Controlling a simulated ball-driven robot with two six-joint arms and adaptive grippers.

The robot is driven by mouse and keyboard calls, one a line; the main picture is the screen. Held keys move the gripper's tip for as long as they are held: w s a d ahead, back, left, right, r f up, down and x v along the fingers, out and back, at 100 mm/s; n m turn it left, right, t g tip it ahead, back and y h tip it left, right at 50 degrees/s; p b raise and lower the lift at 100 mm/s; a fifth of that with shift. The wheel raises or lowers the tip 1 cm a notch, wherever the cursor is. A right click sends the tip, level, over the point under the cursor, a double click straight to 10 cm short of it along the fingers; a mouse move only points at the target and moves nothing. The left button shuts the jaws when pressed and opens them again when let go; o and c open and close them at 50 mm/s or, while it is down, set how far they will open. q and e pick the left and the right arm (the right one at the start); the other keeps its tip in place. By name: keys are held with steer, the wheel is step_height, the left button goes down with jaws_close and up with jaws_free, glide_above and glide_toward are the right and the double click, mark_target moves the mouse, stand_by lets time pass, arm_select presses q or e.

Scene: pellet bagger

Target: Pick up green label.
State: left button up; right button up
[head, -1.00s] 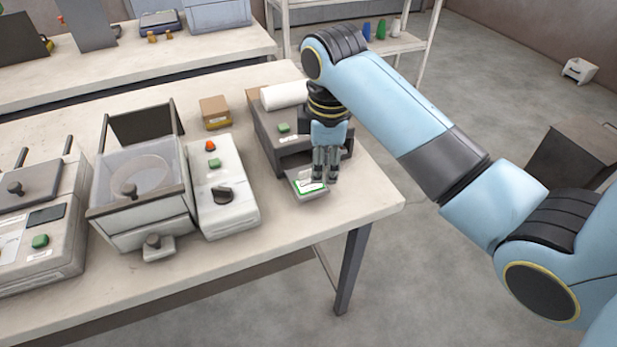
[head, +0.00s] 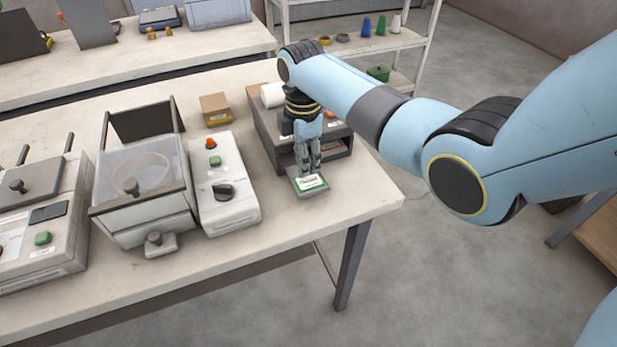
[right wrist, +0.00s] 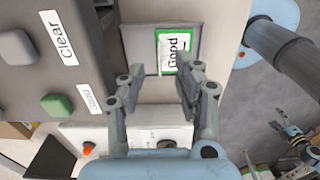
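The green label (head: 311,182) is a white slip with a green border. It lies on the small grey tray (head: 302,194) at the front of the dark label printer (head: 263,135). In the right wrist view the label (right wrist: 178,50) reads "Good". My right gripper (head: 308,172) points down at the label's back edge in the head view. In the right wrist view my right gripper (right wrist: 167,74) is open and empty, its fingertips just short of the label; contact cannot be told. A small gripper at the right edge, seemingly my left gripper (right wrist: 281,125), is too small to judge.
A white control box (head: 222,185) with red and green buttons stands left of the printer, beside a clear-lidded bin (head: 145,185). A cardboard box (head: 215,108) sits behind. The table (head: 365,195) is bare right of the tray, up to its corner.

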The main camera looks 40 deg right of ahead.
mark_target(309, 178)
step_height(309, 178, down, 2)
steer(key=shift+f, duration=0.25)
jaws_close()
steer(key=shift+r, duration=0.15)
